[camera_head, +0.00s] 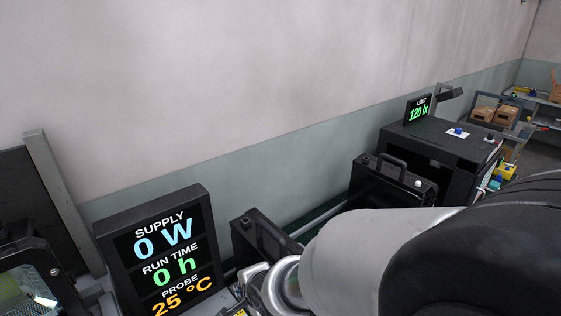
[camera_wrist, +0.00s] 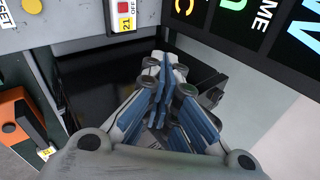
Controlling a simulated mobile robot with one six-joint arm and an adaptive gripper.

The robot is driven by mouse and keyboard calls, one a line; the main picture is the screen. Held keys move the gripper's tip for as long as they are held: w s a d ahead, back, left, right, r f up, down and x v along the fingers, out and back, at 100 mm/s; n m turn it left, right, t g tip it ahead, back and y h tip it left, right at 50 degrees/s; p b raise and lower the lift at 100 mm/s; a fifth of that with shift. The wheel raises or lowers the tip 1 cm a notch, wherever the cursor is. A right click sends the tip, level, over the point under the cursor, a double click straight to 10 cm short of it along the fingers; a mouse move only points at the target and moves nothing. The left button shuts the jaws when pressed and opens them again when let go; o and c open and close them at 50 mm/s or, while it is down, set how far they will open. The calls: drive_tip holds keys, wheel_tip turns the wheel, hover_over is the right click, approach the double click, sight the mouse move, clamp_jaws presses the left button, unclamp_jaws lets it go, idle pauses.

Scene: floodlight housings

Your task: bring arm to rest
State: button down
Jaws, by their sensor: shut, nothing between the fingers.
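My gripper (camera_wrist: 163,88) shows in the wrist view with its blue-padded fingers closed together and nothing between them. It is over a dark area between a grey panel and the black display.
A black display (camera_head: 160,250) reads 0 W, 0 h and 25 °C. A black case (camera_head: 262,247) stands right of it. A floodlight housing (camera_head: 35,285) is at lower left. A handled case (camera_head: 390,185) and a black cabinet (camera_head: 440,150) stand along the wall. The wrist view shows an orange box (camera_wrist: 22,125).

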drive_tip(key=s+d+r+n+h, duration=0.2)
drive_tip(key=s+d+r+n, duration=0.15)
drive_tip(key=d, duration=0.45)
drive_tip(key=s+d+r+n+h, duration=0.1)
drive_tip(key=s+d+r+n, duration=0.15)
drive_tip(key=d+r, duration=0.35)
drive_tip(key=s+d+r+n+g+h, duration=0.1)
drive_tip(key=s+d+n, duration=0.5)
drive_tip(key=s, duration=0.8)
drive_tip(key=shift+d+r+g, duration=0.6)
drive_tip(key=shift+d+g, duration=0.1)
drive_tip(key=shift+d, duration=0.35)
drive_tip(key=shift+a, duration=0.1)
